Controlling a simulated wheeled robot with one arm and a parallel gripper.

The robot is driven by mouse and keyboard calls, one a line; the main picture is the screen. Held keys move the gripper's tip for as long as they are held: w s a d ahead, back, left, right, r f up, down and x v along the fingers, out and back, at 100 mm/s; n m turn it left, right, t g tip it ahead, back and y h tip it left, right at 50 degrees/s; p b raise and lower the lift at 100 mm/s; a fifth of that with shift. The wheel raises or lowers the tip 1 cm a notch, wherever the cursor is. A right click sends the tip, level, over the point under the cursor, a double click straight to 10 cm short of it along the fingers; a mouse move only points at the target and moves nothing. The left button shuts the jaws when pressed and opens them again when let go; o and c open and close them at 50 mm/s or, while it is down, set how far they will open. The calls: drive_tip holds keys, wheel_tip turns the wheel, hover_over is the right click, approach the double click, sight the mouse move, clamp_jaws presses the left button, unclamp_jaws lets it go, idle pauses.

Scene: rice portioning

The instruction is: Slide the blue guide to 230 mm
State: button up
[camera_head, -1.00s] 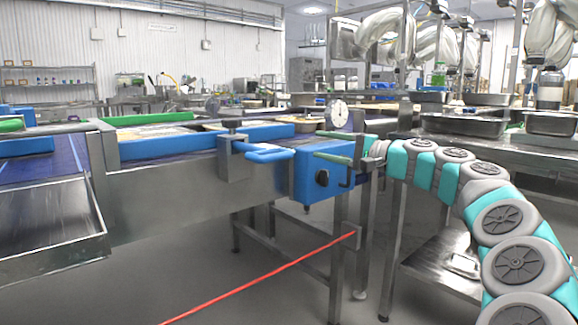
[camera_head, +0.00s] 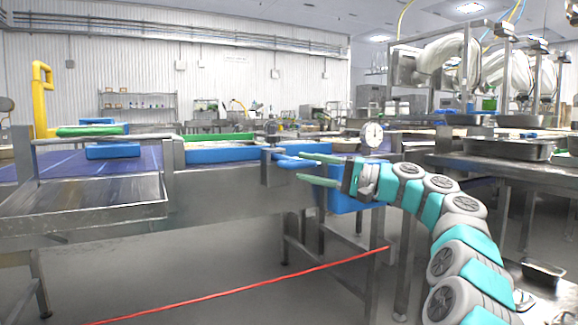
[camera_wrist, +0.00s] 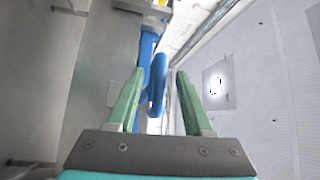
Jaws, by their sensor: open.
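The blue guide (camera_head: 222,154) is a long blue rail along the near side of the conveyor. A grey clamp post (camera_head: 272,165) and a blue bar handle (camera_head: 293,162) sit at its right end. My gripper (camera_head: 300,167) is open, with green fingers at the handle's right end. In the wrist view, the handle (camera_wrist: 158,78) shows between the two open fingers (camera_wrist: 160,74), closer to the left one. I cannot tell whether a finger touches it. No readable millimetre scale shows.
A blue box (camera_head: 344,201) is under the conveyor's end, behind my fingers. A round white dial (camera_head: 374,134) stands just behind my gripper. A steel tray (camera_head: 95,192) juts out at left. A steel table with pans (camera_head: 523,149) is at right. A red line (camera_head: 240,288) crosses the floor.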

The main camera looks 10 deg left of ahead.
sight(280, 157)
drive_tip(key=x, duration=0.5)
drive_tip(key=shift+a, duration=0.25)
drive_tip(key=shift+w, duration=0.1)
clamp_jaws()
idle(1.1)
